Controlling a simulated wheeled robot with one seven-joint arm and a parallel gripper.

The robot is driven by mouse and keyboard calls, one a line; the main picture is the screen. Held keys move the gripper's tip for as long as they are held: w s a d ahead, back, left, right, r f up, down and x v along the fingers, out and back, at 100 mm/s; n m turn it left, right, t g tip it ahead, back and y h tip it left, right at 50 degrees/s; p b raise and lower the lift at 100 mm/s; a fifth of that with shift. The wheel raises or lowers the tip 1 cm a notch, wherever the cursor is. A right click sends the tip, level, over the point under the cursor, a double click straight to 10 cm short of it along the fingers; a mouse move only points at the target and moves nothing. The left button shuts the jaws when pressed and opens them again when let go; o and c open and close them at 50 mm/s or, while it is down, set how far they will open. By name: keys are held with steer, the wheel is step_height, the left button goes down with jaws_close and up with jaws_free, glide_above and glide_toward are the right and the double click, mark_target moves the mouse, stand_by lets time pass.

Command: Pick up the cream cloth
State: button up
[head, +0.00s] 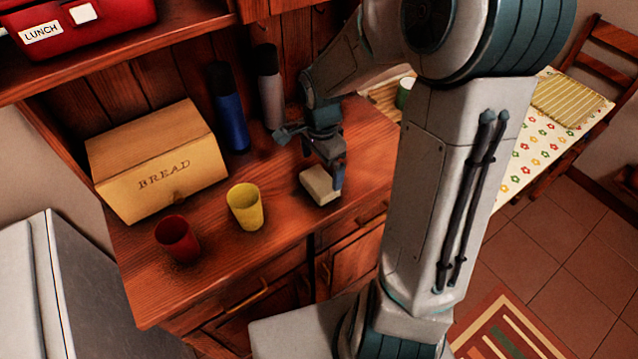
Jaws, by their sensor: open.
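The cream cloth (318,188) looks like a small folded block. It lies on the dark wood counter near the front edge, right of the yellow cup. My gripper (338,182) points down at the cloth. One finger shows at the cloth's right side. The other finger is hidden or hard to make out, and I cannot tell whether the fingers touch the cloth. The jaws are open.
A yellow cup (245,207) and a red cup (177,238) stand to the left. A bread box (157,162), a blue bottle (229,110) and a grey bottle (269,90) stand behind. A shelf with a red lunch box (110,18) overhangs the back left.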

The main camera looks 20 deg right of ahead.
mark_target(320, 180)
steer(key=f, duration=0.5)
steer(key=shift+s+a, duration=0.25)
steer(key=shift+a, duration=0.05)
steer(key=c, duration=0.8)
steer(key=shift+r, duration=0.55)
step_height(320, 180, up, 3)
steer(key=shift+d+r, duration=0.1)
steer(key=shift+r, duration=0.1)
steer(key=w+d+r, duration=0.2)
steer(key=d+r, duration=0.4)
steer(key=d, duration=0.5)
steer(key=shift+d+r, duration=0.2)
steer(key=shift+r, duration=0.05)
